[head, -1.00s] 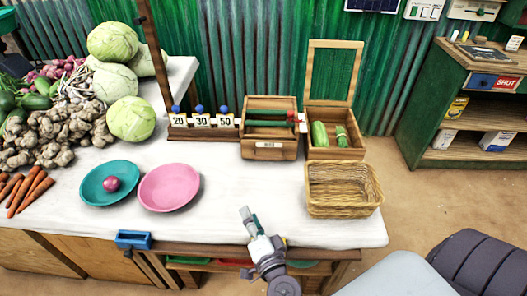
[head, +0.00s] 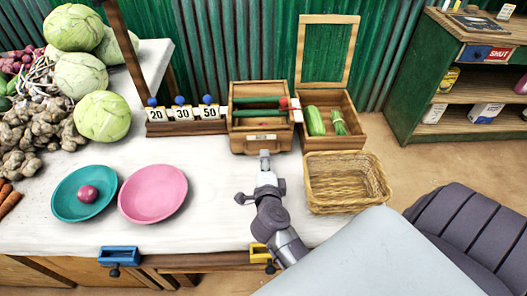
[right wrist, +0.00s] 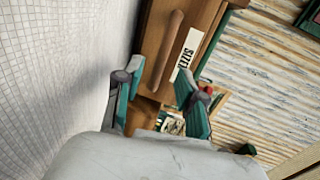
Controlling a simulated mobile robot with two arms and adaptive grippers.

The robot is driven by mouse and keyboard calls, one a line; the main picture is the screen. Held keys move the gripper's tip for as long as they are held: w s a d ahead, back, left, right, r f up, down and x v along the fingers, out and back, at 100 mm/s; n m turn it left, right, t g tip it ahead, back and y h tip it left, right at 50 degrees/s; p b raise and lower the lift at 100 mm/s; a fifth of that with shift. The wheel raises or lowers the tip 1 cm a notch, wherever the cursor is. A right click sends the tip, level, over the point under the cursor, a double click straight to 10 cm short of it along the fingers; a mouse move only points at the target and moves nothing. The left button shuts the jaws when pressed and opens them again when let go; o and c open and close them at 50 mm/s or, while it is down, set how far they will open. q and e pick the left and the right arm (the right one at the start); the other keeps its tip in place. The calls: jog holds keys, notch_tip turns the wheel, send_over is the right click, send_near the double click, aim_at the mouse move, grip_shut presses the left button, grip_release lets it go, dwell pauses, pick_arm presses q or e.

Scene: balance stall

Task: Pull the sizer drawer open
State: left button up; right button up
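The sizer (head: 262,137) is a wooden box at the back of the white table, with green bars across its open top and a small label on its front. In the right wrist view, its wooden front (right wrist: 152,72) carries a "SIZER" label (right wrist: 185,55) and a round wooden handle bar (right wrist: 165,50). The drawer looks shut. My right gripper (head: 265,160) is just in front of the sizer. In the right wrist view its two fingers (right wrist: 157,95) are spread apart, with the handle ahead of the gap and nothing between them. My left gripper is not in view.
A wicker basket (head: 345,198) stands close right of my right gripper. An open crate (head: 345,140) with green vegetables is beside the sizer. A number rack (head: 186,128) stands left of it. Pink (head: 153,212) and teal (head: 66,204) bowls lie left; the table between is clear.

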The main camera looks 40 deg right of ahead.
jog(key=x, duration=0.4)
jog(key=shift+w+d+f, duration=0.1)
jog(key=shift+w+d, duration=0.1)
jog(key=shift+w, duration=0.2)
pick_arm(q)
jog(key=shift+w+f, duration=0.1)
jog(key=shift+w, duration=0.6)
pick_arm(e)
grip_shut()
